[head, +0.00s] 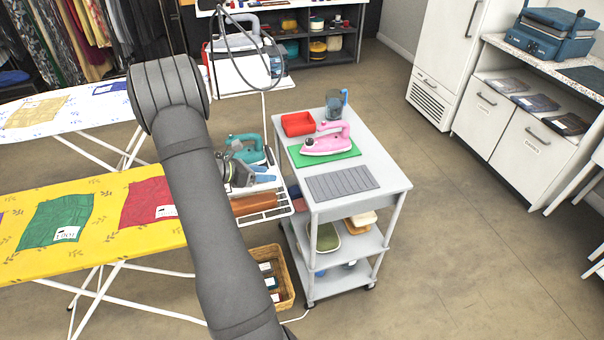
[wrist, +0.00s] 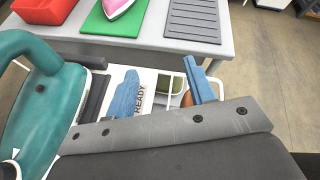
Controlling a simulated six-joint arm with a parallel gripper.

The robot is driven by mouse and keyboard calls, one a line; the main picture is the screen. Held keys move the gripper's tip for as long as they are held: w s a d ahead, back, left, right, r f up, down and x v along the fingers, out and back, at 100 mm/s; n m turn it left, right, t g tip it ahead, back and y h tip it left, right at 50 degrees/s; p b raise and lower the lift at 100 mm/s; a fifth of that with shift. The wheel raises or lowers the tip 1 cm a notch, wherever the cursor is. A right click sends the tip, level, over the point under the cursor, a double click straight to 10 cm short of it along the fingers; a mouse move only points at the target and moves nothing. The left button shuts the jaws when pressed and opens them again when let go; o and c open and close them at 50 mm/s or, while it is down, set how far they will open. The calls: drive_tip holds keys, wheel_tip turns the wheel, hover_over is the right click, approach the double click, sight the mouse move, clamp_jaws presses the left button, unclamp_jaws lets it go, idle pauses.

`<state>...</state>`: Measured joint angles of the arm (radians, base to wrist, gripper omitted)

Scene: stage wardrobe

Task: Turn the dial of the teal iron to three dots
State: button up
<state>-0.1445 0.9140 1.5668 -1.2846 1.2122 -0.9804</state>
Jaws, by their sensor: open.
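The teal iron (head: 248,152) stands on a white rack left of the cart in the head view, partly hidden by my arm. In the wrist view its teal body and handle (wrist: 28,85) fill the left edge. A dark round part, seemingly the dial (wrist: 9,171), is cut off at the lower left corner, with a white triangular mark just above it. Its setting and dots cannot be read. My gripper (head: 257,178) is beside the iron, on its near side in the head view. Its two blue fingers (wrist: 163,90) are apart, with nothing between them, to the right of the iron.
A grey cart (head: 378,168) stands close on the right, with a pink iron (head: 327,142) on a green mat, a red tray (head: 297,124) and a ribbed grey mat (head: 341,183). A yellow ironing board (head: 100,241) is at left. A wicker basket (head: 285,290) sits below.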

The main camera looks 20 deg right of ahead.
drive_tip(key=s+d+r+m+g+y, duration=0.1)
drive_tip(key=s+d, duration=0.3)
drive_tip(key=d, duration=0.7)
drive_tip(key=shift+s+m+g+y, duration=0.3)
drive_tip(key=shift+s+g+y, duration=0.05)
drive_tip(key=shift+g+y, duration=0.5)
drive_tip(key=w+a+r+n+t, duration=0.2)
drive_tip(key=w+a+t, duration=0.1)
drive_tip(key=a, duration=0.9)
drive_tip(key=w+a+r+n+t, duration=0.1)
drive_tip(key=w+a+r+t, duration=0.15)
drive_tip(key=a, duration=1.05)
drive_tip(key=w+a+r+n+t, duration=0.15)
drive_tip(key=a+t, duration=0.25)
drive_tip(key=a, duration=0.8)
drive_tip(key=shift+h, duration=0.25)
drive_tip(key=x, duration=1.7)
drive_tip(key=shift+w+f, duration=0.3)
drive_tip(key=shift+f, duration=0.15)
drive_tip(key=c, duration=1)
